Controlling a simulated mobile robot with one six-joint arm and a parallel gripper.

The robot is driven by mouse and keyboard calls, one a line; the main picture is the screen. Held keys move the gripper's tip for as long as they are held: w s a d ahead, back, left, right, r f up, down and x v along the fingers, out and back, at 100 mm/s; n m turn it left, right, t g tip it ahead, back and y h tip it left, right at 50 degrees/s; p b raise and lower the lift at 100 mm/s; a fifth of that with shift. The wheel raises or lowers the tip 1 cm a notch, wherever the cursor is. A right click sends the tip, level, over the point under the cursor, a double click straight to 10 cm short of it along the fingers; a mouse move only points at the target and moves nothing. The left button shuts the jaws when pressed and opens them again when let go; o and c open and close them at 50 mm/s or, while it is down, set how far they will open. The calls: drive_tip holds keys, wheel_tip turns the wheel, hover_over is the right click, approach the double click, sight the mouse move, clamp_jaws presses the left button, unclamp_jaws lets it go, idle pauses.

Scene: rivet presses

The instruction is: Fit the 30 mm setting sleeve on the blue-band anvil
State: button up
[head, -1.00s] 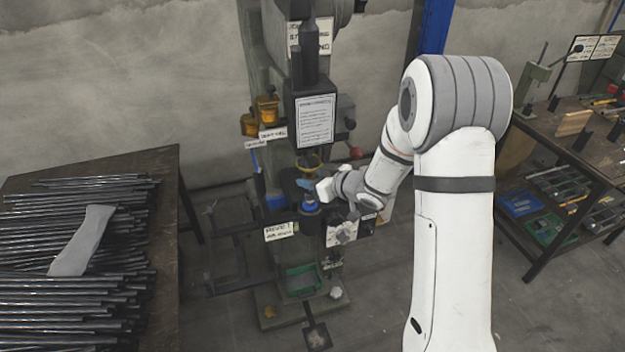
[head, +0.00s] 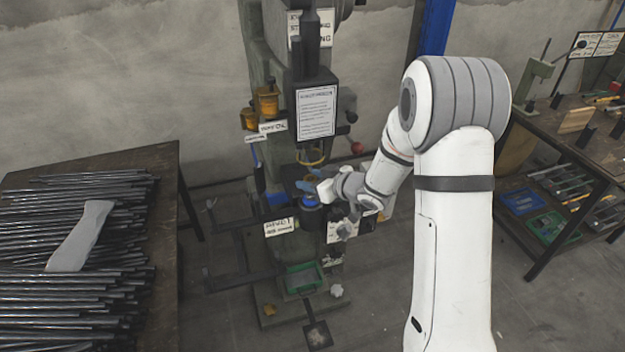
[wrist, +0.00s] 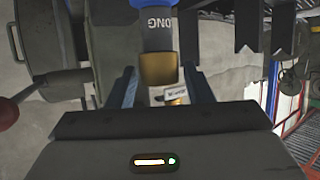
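A brass-coloured sleeve (wrist: 158,69) shows in the wrist view between the two blue fingertips of my gripper (wrist: 159,80). It lines up with a grey cylinder (wrist: 158,38) with partly readable lettering and a blue band (wrist: 152,4) at the top edge. I cannot tell if sleeve and cylinder are seated together. The fingers flank the sleeve closely; whether they touch it is unclear. In the head view, my gripper (head: 306,187) is at the press, just above the blue-band anvil (head: 310,202). The sleeve cannot be made out there.
The press head (head: 315,108) is above my gripper, with a brass ring (head: 312,160) under it. A red-knobbed lever (head: 356,148) is at the right. A rod-covered table (head: 160,200) stands left, a workbench (head: 560,125) right. A green tray (head: 302,278) is below.

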drive_tip(key=shift+o, duration=1.3)
drive_tip(key=shift+d, duration=0.1)
drive_tip(key=v, duration=0.7)
drive_tip(key=shift+s+d+r+b, duration=0.15)
drive_tip(key=shift+s+d+b, duration=0.1)
drive_tip(key=shift+b, duration=0.1)
drive_tip(key=s+d+r+m+t+h, duration=0.1)
drive_tip(key=s+d+r+m+h, duration=0.25)
drive_tip(key=d+r+h, duration=0.35)
drive_tip(key=s+d+r+m+h, duration=0.2)
drive_tip(key=s+d+m+h, duration=0.15)
drive_tip(key=d, duration=0.55)
drive_tip(key=s+a+m+g, duration=0.1)
drive_tip(key=s+a+g, duration=0.1)
drive_tip(key=s, duration=0.8)
drive_tip(key=s+a+m+g, duration=0.1)
drive_tip(key=s+g, duration=0.3)
drive_tip(key=s, duration=0.6)
drive_tip(key=shift+s+a+m+g, duration=0.35)
drive_tip(key=shift+a+m+g, duration=0.05)
drive_tip(key=shift+a, duration=0.5)
